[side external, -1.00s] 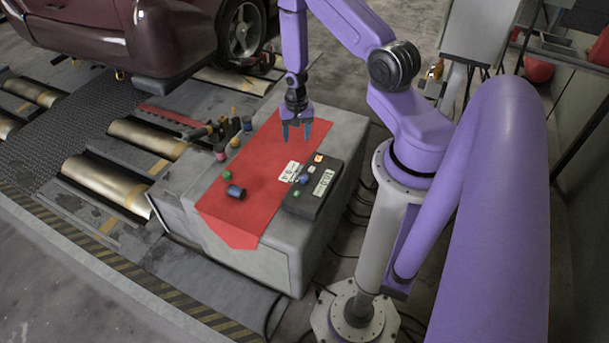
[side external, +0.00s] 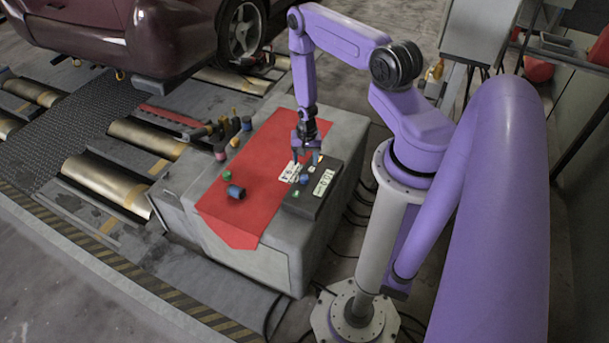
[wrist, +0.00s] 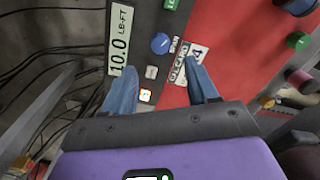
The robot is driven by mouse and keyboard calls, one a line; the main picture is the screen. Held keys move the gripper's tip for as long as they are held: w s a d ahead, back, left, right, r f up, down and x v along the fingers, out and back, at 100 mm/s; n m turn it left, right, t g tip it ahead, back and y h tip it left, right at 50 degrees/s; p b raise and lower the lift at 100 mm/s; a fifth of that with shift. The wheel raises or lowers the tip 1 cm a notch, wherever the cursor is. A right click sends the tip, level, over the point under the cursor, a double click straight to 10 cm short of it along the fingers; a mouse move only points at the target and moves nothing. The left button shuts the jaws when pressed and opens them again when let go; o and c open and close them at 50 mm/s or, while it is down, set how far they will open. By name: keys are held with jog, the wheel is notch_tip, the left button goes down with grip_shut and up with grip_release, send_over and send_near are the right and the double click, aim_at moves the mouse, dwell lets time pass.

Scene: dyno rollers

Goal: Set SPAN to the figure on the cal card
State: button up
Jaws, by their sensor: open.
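The instrument box (side external: 300,208) stands on the red mat's right edge. In the wrist view its display (wrist: 119,52) reads 10.0 LB-FT. A round blue knob (wrist: 161,43) sits beside the display with the word SPAN next to it. The white cal card (wrist: 179,72) lies beside the box on the red mat.
The red mat (side external: 262,150) covers a grey cabinet (side external: 275,262). A blue spool-like cylinder (side external: 236,192) and a green piece (side external: 227,176) lie left of the box. The box also has a white button (wrist: 151,72) and an orange-marked button (wrist: 145,95). Several small items stand at the cabinet's far-left edge.

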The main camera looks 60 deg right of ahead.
aim_at(304, 177)
jog(key=shift+w+f, duration=0.15)
jog(key=shift+f, duration=4.1)
jog(key=c, duration=1.1)
